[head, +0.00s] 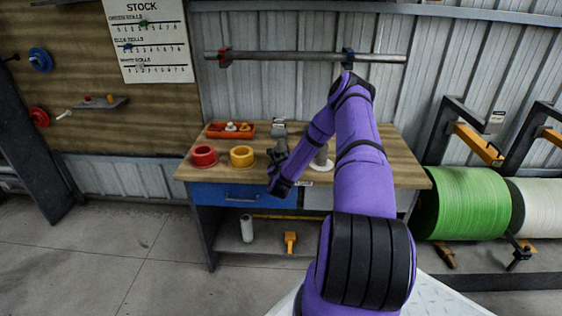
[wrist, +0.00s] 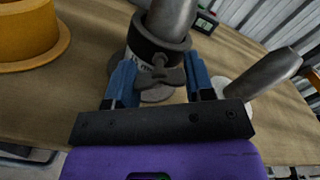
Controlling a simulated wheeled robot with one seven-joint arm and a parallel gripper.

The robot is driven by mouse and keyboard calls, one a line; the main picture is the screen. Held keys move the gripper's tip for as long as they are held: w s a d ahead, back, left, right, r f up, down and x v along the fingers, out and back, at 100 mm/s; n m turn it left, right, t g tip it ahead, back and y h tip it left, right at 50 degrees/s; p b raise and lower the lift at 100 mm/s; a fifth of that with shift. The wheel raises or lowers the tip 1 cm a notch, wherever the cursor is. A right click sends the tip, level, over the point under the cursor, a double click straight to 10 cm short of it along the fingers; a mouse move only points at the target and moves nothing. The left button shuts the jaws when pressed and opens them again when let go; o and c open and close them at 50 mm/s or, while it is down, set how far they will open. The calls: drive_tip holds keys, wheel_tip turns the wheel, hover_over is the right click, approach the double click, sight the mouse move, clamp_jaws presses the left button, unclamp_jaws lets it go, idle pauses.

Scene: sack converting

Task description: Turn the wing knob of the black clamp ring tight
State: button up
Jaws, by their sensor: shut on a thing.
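The black clamp ring (wrist: 158,40) sits around an upright grey metal cylinder (wrist: 172,14) in the wrist view. Its dark wing knob (wrist: 161,74) faces my gripper. My gripper (wrist: 161,82) has its two blue fingers on either side of the knob, shut on its wings. In the head view my gripper (head: 278,158) is at the front of the workbench (head: 378,170), close to the grey cylinder (head: 279,130). The knob is too small to make out there. The lower part of the cylinder is partly hidden behind the knob and fingers.
A grey rod on a white base (wrist: 262,78) stands close on the right, with a small display device (wrist: 206,22) behind.

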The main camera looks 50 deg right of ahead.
drive_tip(key=shift+m, duration=0.9)
drive_tip(key=o, duration=0.9)
drive_tip(key=v, duration=1)
drive_tip(key=shift+s+a, duration=0.3)
